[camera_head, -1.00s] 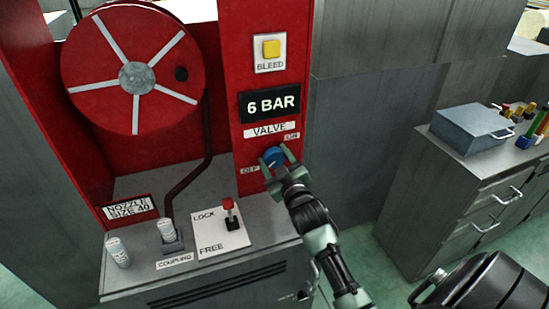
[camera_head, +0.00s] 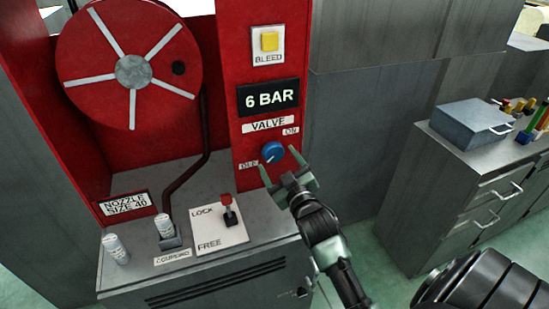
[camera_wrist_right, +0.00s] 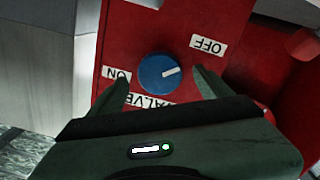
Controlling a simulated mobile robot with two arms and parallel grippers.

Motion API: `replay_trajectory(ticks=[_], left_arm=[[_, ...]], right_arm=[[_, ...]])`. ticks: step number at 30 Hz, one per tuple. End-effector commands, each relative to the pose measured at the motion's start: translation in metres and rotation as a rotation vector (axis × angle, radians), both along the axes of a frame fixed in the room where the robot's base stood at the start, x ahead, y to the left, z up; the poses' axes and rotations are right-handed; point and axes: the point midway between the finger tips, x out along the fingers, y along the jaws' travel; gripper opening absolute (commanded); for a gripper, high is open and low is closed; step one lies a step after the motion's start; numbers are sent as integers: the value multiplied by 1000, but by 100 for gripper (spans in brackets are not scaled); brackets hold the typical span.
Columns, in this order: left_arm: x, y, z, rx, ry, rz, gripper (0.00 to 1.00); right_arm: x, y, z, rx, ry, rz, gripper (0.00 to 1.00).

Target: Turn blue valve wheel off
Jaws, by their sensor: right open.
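The blue valve wheel (camera_head: 273,152) is a round knob on the red panel, below the VALVE label. Its white pointer mark points to the lower left, toward the OFF label (camera_head: 248,166); the ON label (camera_head: 291,131) is at its upper right. In the right wrist view the wheel (camera_wrist_right: 158,73) shows upside down, its pointer toward the OFF label (camera_wrist_right: 208,44). My right gripper (camera_head: 280,164) is open and empty, just in front of the wheel and apart from it, its fingers on either side in the wrist view (camera_wrist_right: 160,80). My left gripper is not in view.
The 6 BAR display (camera_head: 268,97) and yellow BLEED button (camera_head: 270,41) are above the wheel. A hose reel (camera_head: 130,70), a red-handled lever (camera_head: 227,205) and couplings stand at left. A cabinet with a grey box (camera_head: 472,125) is at right.

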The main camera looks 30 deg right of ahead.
Motion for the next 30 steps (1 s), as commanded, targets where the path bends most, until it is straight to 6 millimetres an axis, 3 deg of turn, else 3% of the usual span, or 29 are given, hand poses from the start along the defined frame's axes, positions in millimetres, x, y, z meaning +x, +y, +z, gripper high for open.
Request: replay_trajectory(ticks=[3, 9, 30], left_arm=[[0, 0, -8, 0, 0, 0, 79], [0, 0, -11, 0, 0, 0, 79], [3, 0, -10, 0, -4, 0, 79]], right_arm=[[-19, 5, -3, 1, 1, 0, 79], [-33, 8, -1, 2, 0, 0, 79], [-34, 8, 0, 2, 0, 0, 79]])
